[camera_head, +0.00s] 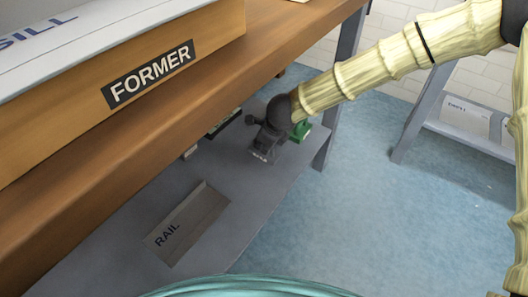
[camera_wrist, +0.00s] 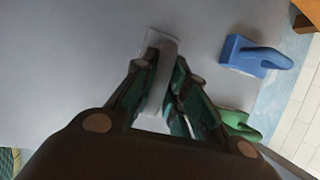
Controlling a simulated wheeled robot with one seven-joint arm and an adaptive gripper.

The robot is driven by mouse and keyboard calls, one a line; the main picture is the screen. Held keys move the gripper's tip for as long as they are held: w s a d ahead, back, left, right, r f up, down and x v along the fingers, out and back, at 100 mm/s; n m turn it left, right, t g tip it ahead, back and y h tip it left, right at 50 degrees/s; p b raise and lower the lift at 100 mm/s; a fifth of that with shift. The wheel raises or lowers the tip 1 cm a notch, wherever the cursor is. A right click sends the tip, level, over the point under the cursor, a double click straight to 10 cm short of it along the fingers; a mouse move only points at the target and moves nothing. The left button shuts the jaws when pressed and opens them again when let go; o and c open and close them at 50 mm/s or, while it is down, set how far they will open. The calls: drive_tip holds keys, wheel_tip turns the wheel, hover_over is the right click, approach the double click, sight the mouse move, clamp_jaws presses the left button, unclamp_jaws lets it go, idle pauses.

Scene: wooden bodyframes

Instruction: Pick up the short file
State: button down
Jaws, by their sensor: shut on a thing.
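The short file appears to be the flat grey piece (camera_wrist: 158,46) between the fingers in the wrist view. Its near part is partly hidden by the fingers. My gripper (camera_wrist: 163,78) is shut on it, over the grey lower shelf. In the head view my gripper (camera_head: 264,150) is beside the bench's front edge, above the far part of the lower shelf. The file cannot be made out clearly there, and I cannot tell whether it touches the shelf.
A blue tool (camera_wrist: 255,55) and a green tool (camera_wrist: 238,125) lie right of the fingers in the wrist view. The grey shelf (camera_head: 200,255) has a RAIL-marked patch (camera_head: 187,225). The wooden bench edge (camera_head: 150,120) overhangs it; a leg (camera_head: 328,140) stands right of my gripper.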

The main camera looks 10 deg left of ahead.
wheel_tip(320, 180, up, 3)
drive_tip(key=shift+f+p, duration=0.15)
drive_tip(key=shift+p, duration=1.1)
drive_tip(key=s+r+p, duration=0.2)
drive_tip(key=s+p, duration=0.3)
drive_tip(key=s, duration=1.1)
drive_tip(key=shift+p, duration=0.35)
drive_tip(key=shift+r, duration=0.1)
drive_tip(key=c, duration=2)
unclamp_jaws()
drive_tip(key=shift+c, duration=0.2)
clamp_jaws()
